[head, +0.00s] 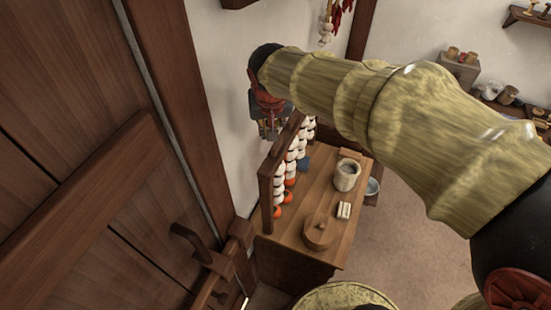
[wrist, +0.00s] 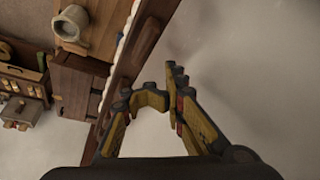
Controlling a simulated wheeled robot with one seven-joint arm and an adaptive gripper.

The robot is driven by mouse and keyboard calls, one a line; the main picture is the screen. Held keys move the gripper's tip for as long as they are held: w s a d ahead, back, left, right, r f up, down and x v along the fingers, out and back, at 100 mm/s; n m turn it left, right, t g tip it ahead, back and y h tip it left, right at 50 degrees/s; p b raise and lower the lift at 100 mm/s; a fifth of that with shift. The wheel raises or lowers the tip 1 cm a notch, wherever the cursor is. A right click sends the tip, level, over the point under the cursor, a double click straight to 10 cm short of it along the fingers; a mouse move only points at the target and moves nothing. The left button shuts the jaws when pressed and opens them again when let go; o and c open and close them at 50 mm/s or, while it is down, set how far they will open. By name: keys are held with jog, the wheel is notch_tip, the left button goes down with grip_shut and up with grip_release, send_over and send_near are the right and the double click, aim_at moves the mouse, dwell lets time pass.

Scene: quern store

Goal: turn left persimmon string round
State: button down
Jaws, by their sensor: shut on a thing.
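The persimmon strings (head: 291,172), orange at the bottom and white above, hang in a row from a dark wooden rack (head: 266,200). My gripper (head: 270,134) shows at the rack's far end, against the white wall. In the wrist view my gripper's fingertips (wrist: 166,88) are close together beside the rack's dark bar (wrist: 137,55), with a small gap showing wall. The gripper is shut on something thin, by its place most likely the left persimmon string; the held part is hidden. A white edge of the hanging strings (wrist: 120,50) shows along the bar.
A wooden door (head: 80,200) with a dark handle (head: 190,243) is close at left.

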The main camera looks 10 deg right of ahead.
jog(key=shift+f+b, duration=1.05)
jog(key=shift+f, duration=0.5)
jog(key=shift+d, duration=0.15)
jog(key=shift+w+d, duration=0.1)
jog(key=shift+d, duration=0.7)
jog(key=shift+d, duration=0.1)
